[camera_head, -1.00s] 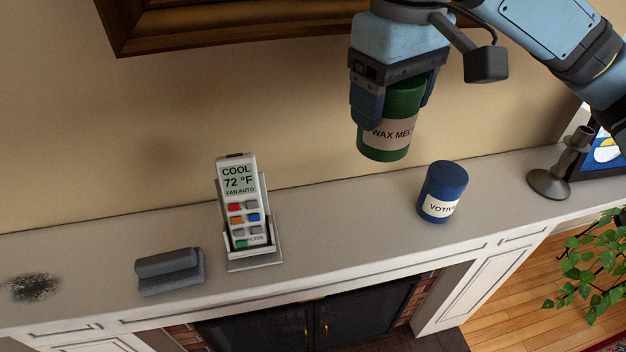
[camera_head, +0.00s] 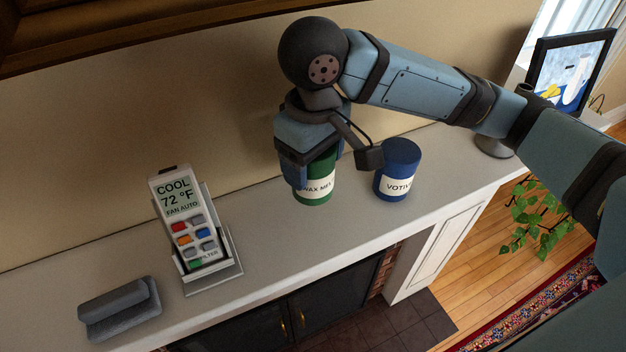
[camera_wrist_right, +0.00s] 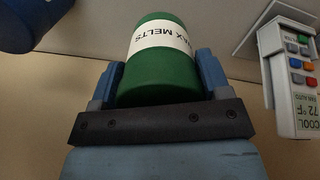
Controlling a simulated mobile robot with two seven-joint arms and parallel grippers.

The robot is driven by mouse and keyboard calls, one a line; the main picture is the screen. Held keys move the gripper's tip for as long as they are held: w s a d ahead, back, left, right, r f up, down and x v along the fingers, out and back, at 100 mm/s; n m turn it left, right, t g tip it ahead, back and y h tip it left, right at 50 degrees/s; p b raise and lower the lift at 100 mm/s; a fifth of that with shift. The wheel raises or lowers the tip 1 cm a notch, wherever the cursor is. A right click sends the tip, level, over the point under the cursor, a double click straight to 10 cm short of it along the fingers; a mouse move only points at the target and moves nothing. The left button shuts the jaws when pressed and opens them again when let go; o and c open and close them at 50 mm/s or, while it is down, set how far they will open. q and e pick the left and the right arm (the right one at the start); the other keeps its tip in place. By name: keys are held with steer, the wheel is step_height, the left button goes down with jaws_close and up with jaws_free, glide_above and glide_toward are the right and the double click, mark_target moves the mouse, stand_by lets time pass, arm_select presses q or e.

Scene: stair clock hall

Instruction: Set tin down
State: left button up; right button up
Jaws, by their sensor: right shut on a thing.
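The green tin (camera_head: 318,184) with a cream "WAX MELTS" label is upright at the mantel shelf (camera_head: 262,222), left of the blue tin. Its base appears at the shelf top; I cannot tell for sure whether it touches. My right gripper (camera_head: 308,178) is shut on the tin from above and behind. In the right wrist view the green tin (camera_wrist_right: 160,62) sits between the two fingers of my right gripper (camera_wrist_right: 160,80). My left gripper is not in view.
A blue tin labelled "VOTIV..." (camera_head: 398,168) stands close to the right. A remote in a stand (camera_head: 190,225) is to the left, with a grey holder (camera_head: 118,308) beyond it. A framed picture (camera_head: 572,72) is at far right. Shelf between remote and green tin is clear.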

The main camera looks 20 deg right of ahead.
mark_target(313, 183)
steer(key=shift+f, duration=2.45)
steer(key=o, duration=1)
steer(key=shift+f, duration=0.1)
steer(key=shift+o, duration=0.2)
